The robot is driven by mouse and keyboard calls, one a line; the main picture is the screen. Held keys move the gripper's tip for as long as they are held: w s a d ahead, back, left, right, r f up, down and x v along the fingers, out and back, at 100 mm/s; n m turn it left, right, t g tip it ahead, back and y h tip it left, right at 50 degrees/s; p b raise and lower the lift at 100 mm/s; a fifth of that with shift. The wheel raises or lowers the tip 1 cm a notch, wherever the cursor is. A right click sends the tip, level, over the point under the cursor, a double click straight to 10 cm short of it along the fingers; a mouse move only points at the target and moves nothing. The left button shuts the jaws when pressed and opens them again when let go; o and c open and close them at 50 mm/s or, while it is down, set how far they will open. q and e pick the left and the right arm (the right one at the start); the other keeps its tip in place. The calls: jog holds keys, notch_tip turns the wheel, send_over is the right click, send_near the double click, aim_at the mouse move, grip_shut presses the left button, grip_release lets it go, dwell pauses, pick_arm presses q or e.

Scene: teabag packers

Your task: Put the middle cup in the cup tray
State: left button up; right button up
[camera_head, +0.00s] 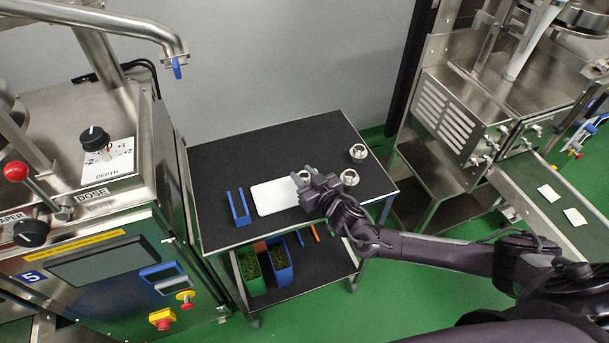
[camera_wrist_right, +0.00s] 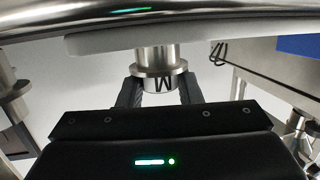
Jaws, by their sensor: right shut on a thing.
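My right gripper (camera_head: 309,188) is shut on a steel cup (camera_head: 300,178) at the right end of the white cup tray (camera_head: 275,199). In the right wrist view the cup (camera_wrist_right: 160,62) sits between the two dark fingers and bears a dark letter-like mark. There it meets the edge of the white tray (camera_wrist_right: 100,41); I cannot tell whether it rests on it. One steel cup (camera_head: 357,152) stands at the table's back right. Another cup (camera_head: 350,177) stands in front of it, just right of my gripper. My left gripper is not in view.
A blue holder (camera_head: 238,208) stands left of the tray on the black-topped table (camera_head: 225,165). The lower shelf has a green bin (camera_head: 250,270) and a blue bin (camera_head: 280,262). Machines stand on both sides. The table's back left is clear.

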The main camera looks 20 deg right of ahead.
jog(key=shift+f, duration=0.15)
jog(key=o, duration=1)
jog(key=shift+r, duration=0.25)
jog(key=b+v, duration=0.1)
jog(key=v, duration=0.9)
jog(key=shift+s+d, duration=0.2)
jog(key=shift+s, duration=0.15)
jog(key=shift+s+d+r, duration=0.1)
jog(key=shift+s+r, duration=0.05)
jog(key=shift+s, duration=0.45)
